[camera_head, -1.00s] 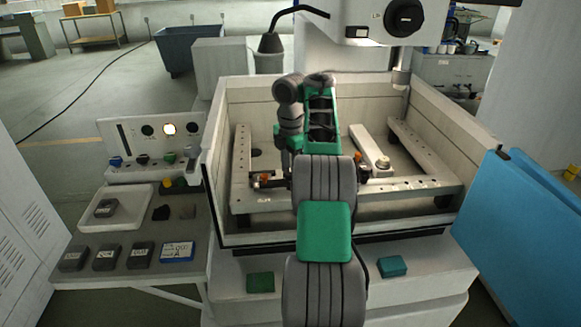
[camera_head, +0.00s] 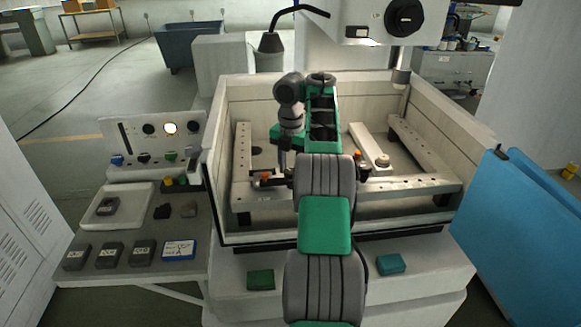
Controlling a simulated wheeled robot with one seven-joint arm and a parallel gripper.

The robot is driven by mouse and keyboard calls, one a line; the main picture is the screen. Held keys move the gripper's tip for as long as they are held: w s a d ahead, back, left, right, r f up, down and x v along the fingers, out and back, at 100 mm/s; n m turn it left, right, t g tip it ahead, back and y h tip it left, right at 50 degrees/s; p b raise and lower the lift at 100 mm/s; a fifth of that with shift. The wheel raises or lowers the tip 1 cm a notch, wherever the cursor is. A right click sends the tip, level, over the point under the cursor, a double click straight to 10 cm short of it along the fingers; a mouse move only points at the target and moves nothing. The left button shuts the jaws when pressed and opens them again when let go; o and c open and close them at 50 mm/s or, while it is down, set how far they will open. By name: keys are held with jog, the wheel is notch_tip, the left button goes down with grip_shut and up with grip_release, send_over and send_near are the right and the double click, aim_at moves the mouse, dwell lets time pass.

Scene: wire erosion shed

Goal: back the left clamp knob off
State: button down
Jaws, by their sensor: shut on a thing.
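The left clamp knob (camera_head: 265,176) is a small orange piece on a dark clamp at the left end of the front rail in the machine's tank. My arm reaches over the tank's front wall, and its wrist comes down just right of the knob. My gripper (camera_head: 272,181) is small and dark at the knob and is shut on it; the fingers are hard to tell from the dark clamp.
The pale tank (camera_head: 420,206) has raised walls around the rails. A metal bar (camera_head: 370,146) lies inside it. At left, a side table (camera_head: 222,232) holds a white tray, dark blocks and a control panel (camera_head: 150,135). A blue panel (camera_head: 520,225) stands at right.

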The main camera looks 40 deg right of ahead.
aim_at(290, 171)
jog(key=c, duration=0.9)
grip_release()
notch_tip(290, 171, up, 8)
jog(key=p, duration=0.5)
jog(key=shift+p, duration=0.3)
jog(key=shift+f, duration=0.1)
